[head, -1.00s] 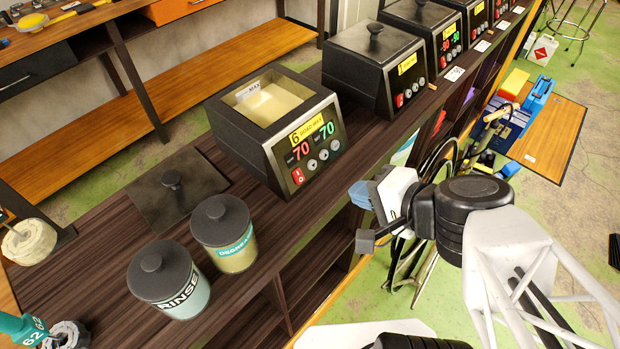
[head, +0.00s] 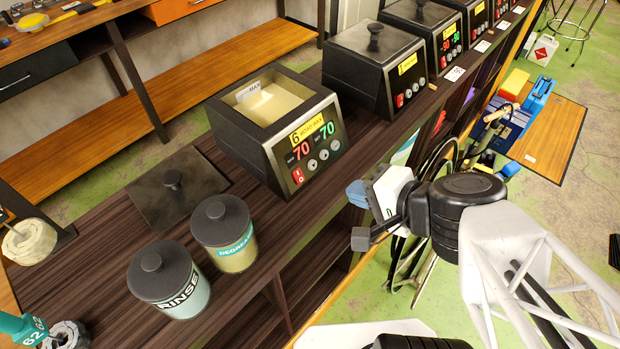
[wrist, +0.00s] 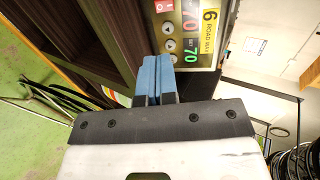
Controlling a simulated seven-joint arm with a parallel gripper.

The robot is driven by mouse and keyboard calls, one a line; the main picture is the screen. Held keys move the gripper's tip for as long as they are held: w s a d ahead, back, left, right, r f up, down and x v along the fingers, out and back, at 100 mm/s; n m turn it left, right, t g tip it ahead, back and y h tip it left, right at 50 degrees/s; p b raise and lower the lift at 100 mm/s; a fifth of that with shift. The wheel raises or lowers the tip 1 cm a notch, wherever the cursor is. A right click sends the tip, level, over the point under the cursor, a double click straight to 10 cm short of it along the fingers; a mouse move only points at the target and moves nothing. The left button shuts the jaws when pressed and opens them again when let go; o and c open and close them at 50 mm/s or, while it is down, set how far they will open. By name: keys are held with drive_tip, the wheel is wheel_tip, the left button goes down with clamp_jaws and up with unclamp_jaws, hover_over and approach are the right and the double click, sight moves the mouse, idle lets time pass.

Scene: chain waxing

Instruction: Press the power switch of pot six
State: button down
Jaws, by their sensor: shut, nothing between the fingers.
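Pot six (head: 262,165) stands on the dark wooden shelf top, open, with pale wax inside. Its yellow label reads 6 ROAD WAX, and its displays show 70 and 70. Its red power switch (head: 298,176) sits at the lower left of the front panel, and it shows at the top of the wrist view (wrist: 164,6). My gripper (head: 356,193) is to the right of the panel, apart from it in the head view. In the wrist view its blue fingers (wrist: 157,78) are together and empty, pointing toward the panel and covering part of its lower edge.
A flat black lid (head: 172,190) lies left of pot six. The RINSE jar (head: 168,280) and DEGREASER jar (head: 224,234) stand at the shelf's front. Another lidded pot (head: 375,65) stands behind to the right. The space before pot six's panel looks clear.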

sight(299, 172)
drive_tip(key=shift+x, duration=6.65)
drive_tip(key=shift+a+f+t+y, duration=0.2)
drive_tip(key=shift+f+t+y, duration=0.05)
drive_tip(key=shift+t+y, duration=0.45)
drive_tip(key=shift+w+r, duration=0.1)
drive_tip(key=shift+r, duration=0.15)
drive_tip(key=shift+a+r, duration=0.1)
drive_tip(key=shift+r, duration=0.6)
drive_tip(key=shift+f, duration=0.1)
drive_tip(key=r+v, duration=0.2)
drive_tip(key=v, duration=1.1)
drive_tip(key=shift+r, duration=0.25)
